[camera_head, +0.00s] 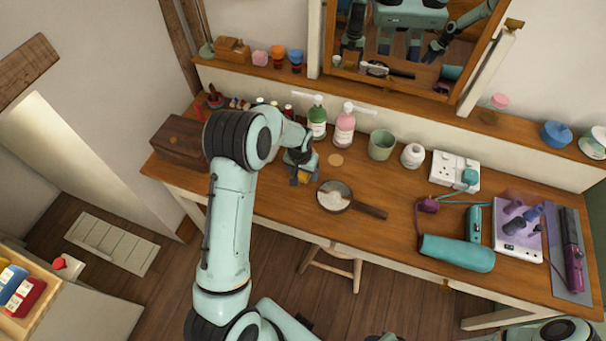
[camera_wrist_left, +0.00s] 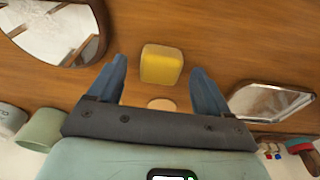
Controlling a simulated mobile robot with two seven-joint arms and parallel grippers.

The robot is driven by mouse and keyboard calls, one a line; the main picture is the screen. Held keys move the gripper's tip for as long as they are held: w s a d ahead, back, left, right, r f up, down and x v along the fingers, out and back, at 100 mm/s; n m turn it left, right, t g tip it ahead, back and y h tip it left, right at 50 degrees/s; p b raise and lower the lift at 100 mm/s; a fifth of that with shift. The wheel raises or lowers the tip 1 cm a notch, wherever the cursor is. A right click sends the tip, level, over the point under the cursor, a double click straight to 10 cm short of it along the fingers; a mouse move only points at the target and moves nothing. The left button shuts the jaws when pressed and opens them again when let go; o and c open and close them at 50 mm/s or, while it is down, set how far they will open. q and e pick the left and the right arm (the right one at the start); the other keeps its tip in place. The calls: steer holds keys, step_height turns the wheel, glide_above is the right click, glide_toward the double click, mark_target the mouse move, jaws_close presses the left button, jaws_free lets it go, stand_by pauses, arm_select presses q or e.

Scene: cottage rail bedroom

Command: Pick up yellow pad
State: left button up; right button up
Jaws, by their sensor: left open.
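The yellow pad (camera_wrist_left: 162,64) is a small rounded block on the wooden tabletop. In the left wrist view it sits between and a little beyond the two blue fingertips, with bare wood showing on both sides. My left gripper (camera_wrist_left: 159,70) is open and points down at it, not visibly touching it. In the head view my left gripper (camera_head: 300,167) is above the table's middle left, and part of the yellow pad (camera_head: 303,177) shows beneath it, mostly hidden. My right gripper does not show directly.
A round hand mirror (camera_head: 333,196) lies to the right of the pad, near a tan disc (camera_head: 336,160). Bottles (camera_head: 344,126) and a green cup (camera_head: 381,144) stand behind. A wooden box (camera_head: 181,140) is at the left. A teal hair dryer (camera_head: 455,252) lies at the right.

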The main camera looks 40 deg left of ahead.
mark_target(303, 174)
arm_select(q)
steer(key=shift+w+f, duration=0.1)
steer(key=shift+f, duration=0.35)
steer(key=shift+c, duration=0.6)
steer(key=c, duration=1)
steer(key=shift+r, duration=0.15)
step_height(303, 174, up, 20)
steer(key=shift+p, duration=0.35)
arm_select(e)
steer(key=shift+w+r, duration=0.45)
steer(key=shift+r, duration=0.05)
